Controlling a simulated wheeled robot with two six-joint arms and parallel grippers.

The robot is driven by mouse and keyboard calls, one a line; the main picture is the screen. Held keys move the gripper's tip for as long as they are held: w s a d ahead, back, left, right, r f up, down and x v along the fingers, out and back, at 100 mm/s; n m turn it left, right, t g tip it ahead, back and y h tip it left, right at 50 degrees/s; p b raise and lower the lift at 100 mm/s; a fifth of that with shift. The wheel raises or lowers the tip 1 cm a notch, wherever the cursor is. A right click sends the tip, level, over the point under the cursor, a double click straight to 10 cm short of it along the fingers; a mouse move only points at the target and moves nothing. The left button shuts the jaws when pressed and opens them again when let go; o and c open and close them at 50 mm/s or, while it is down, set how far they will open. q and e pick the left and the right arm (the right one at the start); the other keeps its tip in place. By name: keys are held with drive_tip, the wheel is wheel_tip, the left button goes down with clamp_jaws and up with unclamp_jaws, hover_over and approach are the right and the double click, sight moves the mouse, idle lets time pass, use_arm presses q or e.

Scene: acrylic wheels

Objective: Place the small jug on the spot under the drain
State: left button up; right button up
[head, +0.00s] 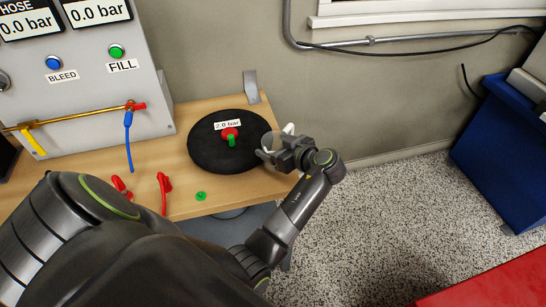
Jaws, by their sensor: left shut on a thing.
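My left gripper (275,142) reaches over the right end of the wooden bench, beside the black wheel. My right gripper is not in view.
The black wheel (205,143) with a red and green centre and a "2.0 bar" label lies on the bench (190,118). A grey panel (85,92) with gauges stands left. Red clips (164,188) and a green piece (201,196) lie in front. A blue bin (490,140) stands right.

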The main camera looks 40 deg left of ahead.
use_arm(q)
drive_tip(key=shift+f+b, duration=1.2)
drive_tip(key=shift+f, duration=0.7)
drive_tip(key=shift+f, duration=0.2)
drive_tip(key=o, duration=1)
drive_tip(key=shift+r, duration=0.1)
drive_tip(key=shift+r, duration=0.2)
